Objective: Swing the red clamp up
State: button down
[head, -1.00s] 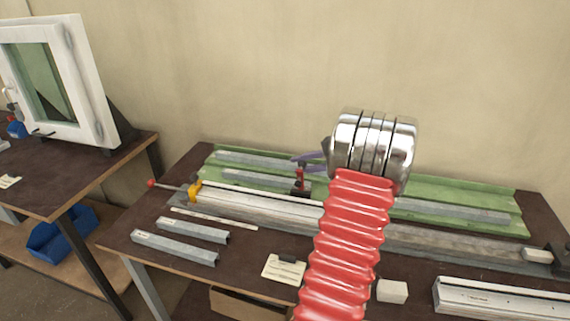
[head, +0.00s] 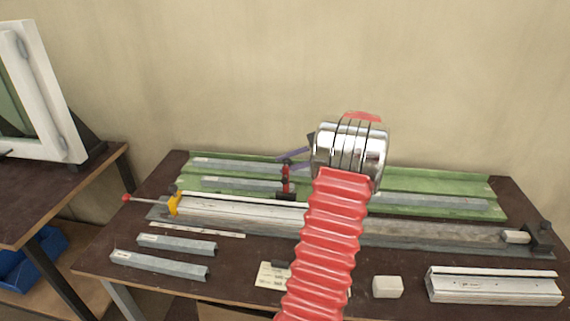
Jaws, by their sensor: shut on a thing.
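The red clamp (head: 286,180) stands on a dark foot at the back edge of the long profile in the middle of the bench, its red part upright. My gripper (head: 288,160) reaches in from the right, its purple-grey fingers at the clamp's top. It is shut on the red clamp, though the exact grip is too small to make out. My wrist and red arm sleeve hide the bench just right of the clamp. The long pale profile (head: 250,211) runs along the bench below the clamp.
A yellow clamp (head: 173,204) with a red-knobbed lever is at the profile's left end. A dark end stop (head: 540,238) is at the right. Green trays (head: 440,209) with grey bars lie behind. Short profiles (head: 160,265), a white block (head: 388,287) and a paper (head: 271,275) lie in front.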

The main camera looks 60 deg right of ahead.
jog(key=shift+s+d+f, duration=0.1)
jog(key=shift+s+f, duration=0.1)
jog(key=c, duration=1.9)
grip_release()
jog(key=shift+o, duration=0.5)
jog(key=shift+r, duration=0.1)
jog(key=v, duration=0.7)
jog(key=shift+s, duration=0.2)
jog(key=shift+r, duration=0.1)
jog(key=shift+c, duration=0.2)
